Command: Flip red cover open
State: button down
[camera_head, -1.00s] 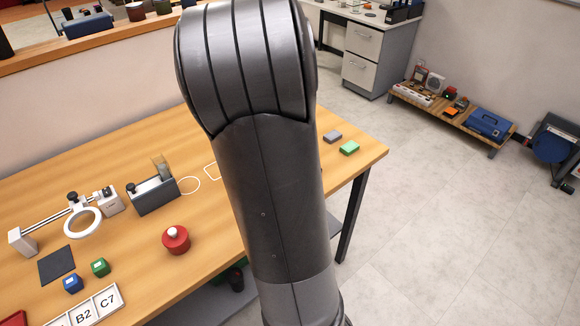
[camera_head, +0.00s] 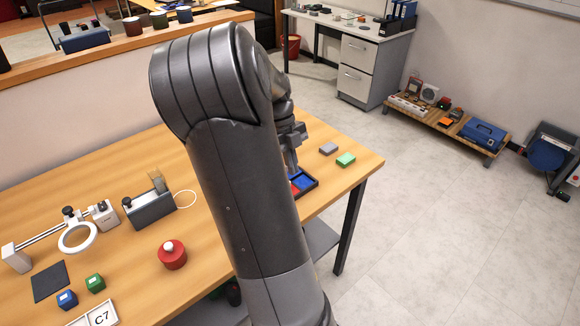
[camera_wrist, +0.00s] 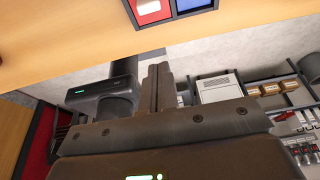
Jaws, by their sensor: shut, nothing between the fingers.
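A dark box with flat coloured covers stands on the wooden table; a red cover (camera_head: 295,190) and a blue cover (camera_head: 303,181) show beside my arm in the head view, which hides part of the box. In the wrist view the red cover (camera_wrist: 150,10), with a white patch, is cut by the top edge, and the blue cover (camera_wrist: 194,4) is right of it. Both look closed. My gripper (camera_head: 293,172) is over or close to the box; contact cannot be told. In the wrist view its fingers (camera_wrist: 158,72) are together and empty, apart from the red cover in the picture.
Right of the box lie a grey block (camera_head: 328,149) and a green block (camera_head: 345,160), near the table edge. A red round object with a white knob (camera_head: 172,254) stands left of my arm.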

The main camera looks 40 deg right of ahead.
jog(key=x, duration=0.7)
jog(key=shift+s+f, duration=0.15)
jog(key=shift+f, duration=0.1)
jog(key=w, duration=0.3)
jog(key=shift+f, duration=0.25)
jog(key=shift+w, duration=0.5)
jog(key=shift+w, duration=3.2)
jog(key=s, duration=0.4)
jog(key=shift+s+r, duration=0.1)
jog(key=shift+r, duration=0.1)
jog(key=v, duration=0.9)
jog(key=shift+r, duration=0.3)
